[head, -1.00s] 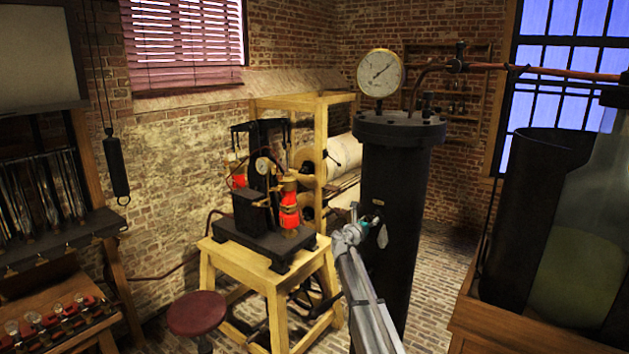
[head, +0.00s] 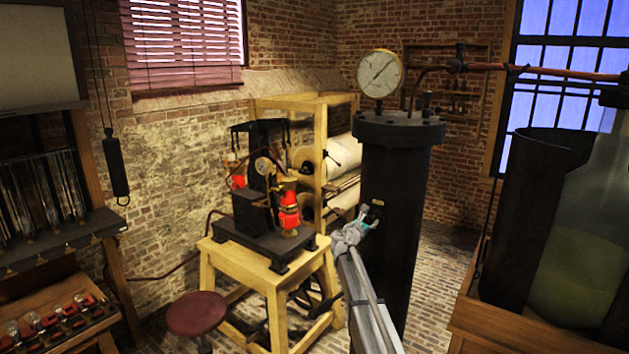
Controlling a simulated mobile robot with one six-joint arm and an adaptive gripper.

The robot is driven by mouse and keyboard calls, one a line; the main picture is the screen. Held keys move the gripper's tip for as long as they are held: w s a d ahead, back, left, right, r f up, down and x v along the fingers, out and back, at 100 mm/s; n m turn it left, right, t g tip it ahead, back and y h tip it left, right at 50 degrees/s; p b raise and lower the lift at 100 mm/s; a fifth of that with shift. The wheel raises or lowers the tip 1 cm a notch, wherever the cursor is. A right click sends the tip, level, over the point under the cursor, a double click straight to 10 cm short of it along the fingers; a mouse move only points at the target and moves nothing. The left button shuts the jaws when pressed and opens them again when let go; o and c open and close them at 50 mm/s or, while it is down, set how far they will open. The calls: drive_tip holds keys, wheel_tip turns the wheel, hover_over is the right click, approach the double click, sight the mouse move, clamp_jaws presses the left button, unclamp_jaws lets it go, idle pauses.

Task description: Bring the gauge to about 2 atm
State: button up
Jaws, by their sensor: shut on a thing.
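A round white-faced gauge (head: 380,74) with a brass rim stands on top of the tall black cylinder (head: 388,262). Its dark needle slants from lower left to upper right. The scale figures are too small to read. My gripper (head: 371,214) is at the cylinder's upper front, below its flanged lid. It is shut on a small fitting there, mostly hidden by the fingers, so its shape and position are unclear. A second, smaller dial (head: 262,165) sits on the pump apparatus (head: 265,215) to the left; its reading is not legible.
A yellow wooden stand (head: 268,275) carries the pump, with a round dark-red stool (head: 197,313) in front. A large glass vessel (head: 580,235) and a dark jar (head: 530,215) stand at the right. A copper pipe (head: 545,71) runs rightward from the cylinder top.

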drive_tip(key=shift+m, duration=1.2)
drive_tip(key=o, duration=1.3)
drive_tip(key=shift+v, duration=2.5)
